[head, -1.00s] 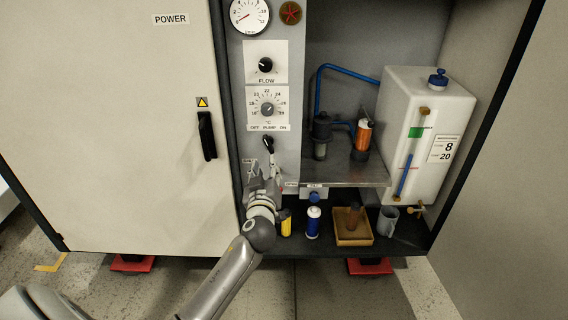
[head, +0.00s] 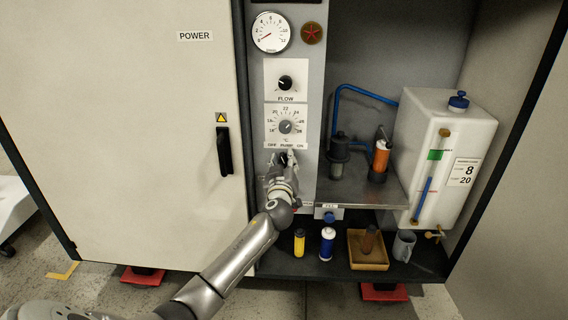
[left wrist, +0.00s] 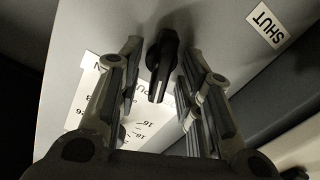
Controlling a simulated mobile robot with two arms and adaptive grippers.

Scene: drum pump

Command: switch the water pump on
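The pump switch (head: 283,160) is a small black lever knob below the "OFF PUMP ON" label (head: 286,146) on the grey control panel. My left gripper (head: 281,166) is up at this switch and partly covers it in the head view. In the left wrist view the black knob (left wrist: 163,65) stands between the two fingers of my left gripper (left wrist: 162,82). The fingers are open, with a visible gap on each side of the knob. Which way the knob is turned is hard to tell. My right gripper is not in view.
Above the switch are the temperature dial (head: 286,127), flow knob (head: 286,83) and pressure gauge (head: 271,32). A cabinet door with a black handle (head: 224,151) is at left. A metal shelf (head: 360,190), white tank (head: 440,150) and bottles (head: 327,243) are at right.

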